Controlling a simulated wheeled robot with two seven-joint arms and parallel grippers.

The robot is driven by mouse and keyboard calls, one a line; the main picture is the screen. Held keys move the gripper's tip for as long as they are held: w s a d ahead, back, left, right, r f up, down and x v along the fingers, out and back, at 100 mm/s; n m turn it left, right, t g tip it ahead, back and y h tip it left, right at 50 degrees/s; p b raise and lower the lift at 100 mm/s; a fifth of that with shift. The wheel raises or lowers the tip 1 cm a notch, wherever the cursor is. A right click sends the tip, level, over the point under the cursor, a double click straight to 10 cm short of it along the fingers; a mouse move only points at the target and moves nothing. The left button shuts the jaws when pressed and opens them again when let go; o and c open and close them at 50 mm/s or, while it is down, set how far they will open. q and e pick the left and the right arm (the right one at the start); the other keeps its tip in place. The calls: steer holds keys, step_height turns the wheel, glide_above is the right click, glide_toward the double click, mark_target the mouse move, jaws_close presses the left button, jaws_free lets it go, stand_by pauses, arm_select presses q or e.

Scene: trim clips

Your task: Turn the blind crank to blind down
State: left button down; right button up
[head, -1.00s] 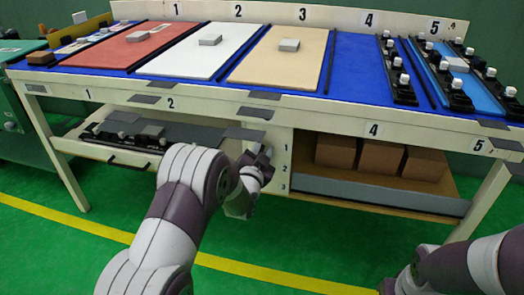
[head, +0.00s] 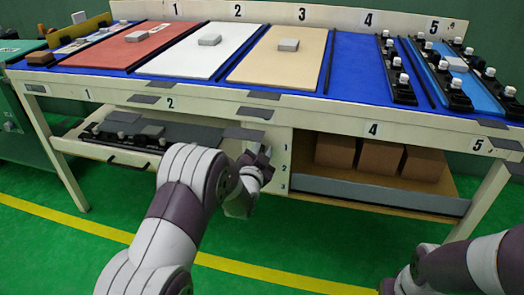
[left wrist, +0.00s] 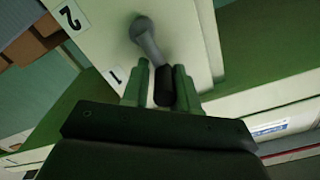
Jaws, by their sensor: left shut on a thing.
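The crank shows in the left wrist view as a grey arm (left wrist: 147,38) fixed to a pale panel, with a black handle (left wrist: 163,94) at its end. My left gripper (left wrist: 161,72) has its two green fingers on either side of the black handle and is shut on it. In the head view my left gripper (head: 257,163) is at the pale panel (head: 283,145) under the table, and the crank is mostly hidden behind it. My right gripper (head: 393,285) is partly in view at the lower right, away from the table. I cannot make out the blind.
The blue-topped table (head: 345,65) above carries coloured boards and clip rails. Left of the panel is a shelf (head: 75,135) with dark parts; right of it, a bay holds brown boxes (head: 380,160) behind a grey front bar (head: 375,193). The green floor is clear.

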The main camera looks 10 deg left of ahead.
arm_select(q)
steer(key=shift+s+a+f, duration=0.1)
steer(key=shift+s+f, duration=0.05)
steer(key=shift+f, duration=0.3)
steer(key=c, duration=1)
jaws_free()
steer(key=shift+r, duration=0.2)
steer(key=shift+s+r, duration=0.15)
steer(key=shift+s+a+p, duration=0.15)
steer(key=shift+s+p, duration=1)
steer(key=shift+s, duration=1.95)
steer(key=shift+s+a+p, duration=0.1)
steer(key=shift+s+p, duration=1)
steer(key=shift+s, duration=1.95)
